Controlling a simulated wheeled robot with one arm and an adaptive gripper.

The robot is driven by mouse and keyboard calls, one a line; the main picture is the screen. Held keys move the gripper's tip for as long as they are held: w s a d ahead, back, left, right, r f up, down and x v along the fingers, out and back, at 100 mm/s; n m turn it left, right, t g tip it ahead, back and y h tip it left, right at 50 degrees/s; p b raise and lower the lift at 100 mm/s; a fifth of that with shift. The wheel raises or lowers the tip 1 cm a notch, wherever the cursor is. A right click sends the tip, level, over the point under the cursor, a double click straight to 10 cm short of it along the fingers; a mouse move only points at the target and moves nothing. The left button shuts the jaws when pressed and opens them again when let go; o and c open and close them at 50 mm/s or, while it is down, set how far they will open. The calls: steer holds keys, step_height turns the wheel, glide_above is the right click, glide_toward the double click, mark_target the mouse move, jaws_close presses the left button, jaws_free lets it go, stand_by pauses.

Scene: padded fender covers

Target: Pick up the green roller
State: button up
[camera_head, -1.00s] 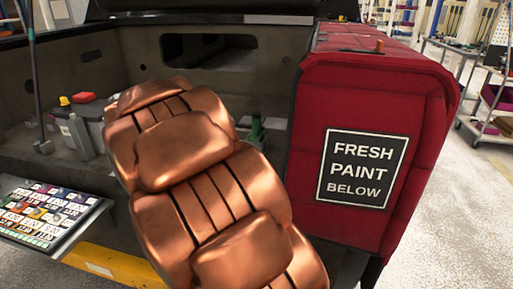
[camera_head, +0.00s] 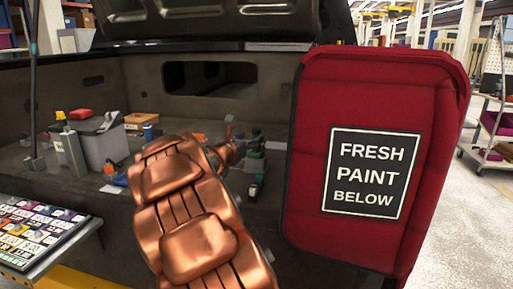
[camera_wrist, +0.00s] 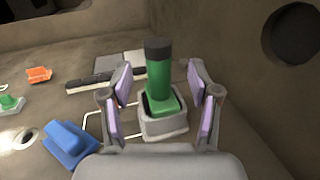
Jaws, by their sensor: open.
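The green roller (camera_wrist: 160,82) is an upright green cylinder with a dark top. It stands in a small pale grey holder (camera_wrist: 165,126). In the wrist view the two fingers of my gripper (camera_wrist: 160,72) are spread apart, with the roller between them in the picture; I cannot tell whether they are level with it in depth. In the head view my copper arm hides part of the bay, and the gripper (camera_head: 228,142) shows beyond it, just left of the green roller (camera_head: 254,148).
A red padded cover (camera_head: 315,130) with a "FRESH PAINT BELOW" sign stands close on the right. A grey box (camera_head: 103,142) and a cardboard box (camera_head: 141,121) lie left. A blue item (camera_wrist: 70,145) and an orange item (camera_wrist: 38,74) lie left of the gripper.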

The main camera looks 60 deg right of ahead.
mark_target(254, 136)
steer(key=shift+w+d+f, duration=0.1)
steer(key=shift+w+d, duration=0.1)
steer(key=shift+d, duration=1.1)
steer(key=shift+w+d+f, duration=0.1)
steer(key=shift+w+d, duration=0.05)
steer(key=shift+d, duration=1.1)
steer(key=shift+c, duration=0.3)
jaws_close()
